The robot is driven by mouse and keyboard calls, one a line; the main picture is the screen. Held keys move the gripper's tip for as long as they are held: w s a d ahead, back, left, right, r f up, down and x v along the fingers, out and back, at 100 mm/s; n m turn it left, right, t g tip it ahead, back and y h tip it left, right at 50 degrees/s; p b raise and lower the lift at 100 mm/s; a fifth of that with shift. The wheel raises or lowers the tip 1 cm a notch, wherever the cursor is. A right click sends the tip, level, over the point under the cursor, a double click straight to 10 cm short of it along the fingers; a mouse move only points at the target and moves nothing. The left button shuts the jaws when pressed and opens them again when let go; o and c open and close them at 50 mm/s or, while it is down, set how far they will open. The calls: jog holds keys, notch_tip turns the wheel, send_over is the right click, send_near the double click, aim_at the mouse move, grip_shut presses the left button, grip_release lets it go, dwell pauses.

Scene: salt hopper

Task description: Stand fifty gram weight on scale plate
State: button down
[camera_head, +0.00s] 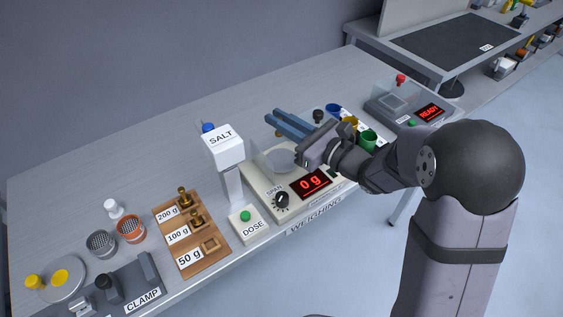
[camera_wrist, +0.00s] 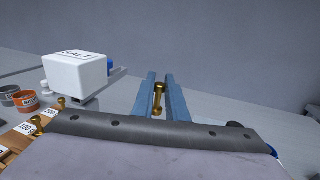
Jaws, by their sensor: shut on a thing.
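My gripper (camera_head: 290,125) has two blue fingers and is above the weighing scale in the head view. In the wrist view my gripper (camera_wrist: 158,92) is shut on the brass fifty gram weight (camera_wrist: 158,98), which sits between the fingers. In the head view the weight is hard to make out. The round scale plate (camera_head: 277,160) lies below and slightly left of my gripper, partly hidden by the arm. The weight appears held above the plate, apart from it. The scale display (camera_head: 314,182) reads 0 g.
The salt hopper (camera_head: 222,145) stands just left of the scale. The wooden weight rack (camera_head: 205,255) has an empty 50 g place and holds the 200 g and 100 g weights. Coloured cups (camera_head: 368,140) stand right of the scale, near the arm. A sealing device (camera_head: 385,100) reads READY.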

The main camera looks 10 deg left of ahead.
jog(key=shift+w+d+m+t+h, duration=0.85)
jog(key=shift+w+t, duration=0.25)
jog(key=shift+w, duration=0.25)
send_over(288, 156)
jog(key=shift+s+f+p, duration=0.1)
jog(key=shift+f+p, duration=0.2)
jog(key=shift+f, duration=4.7)
jog(key=shift+f+b, duration=0.25)
jog(key=shift+b, duration=0.05)
jog(key=c, duration=2)
grip_release()
jog(key=shift+r, duration=0.1)
jog(key=shift+c, duration=0.2)
jog(key=shift+r, duration=0.1)
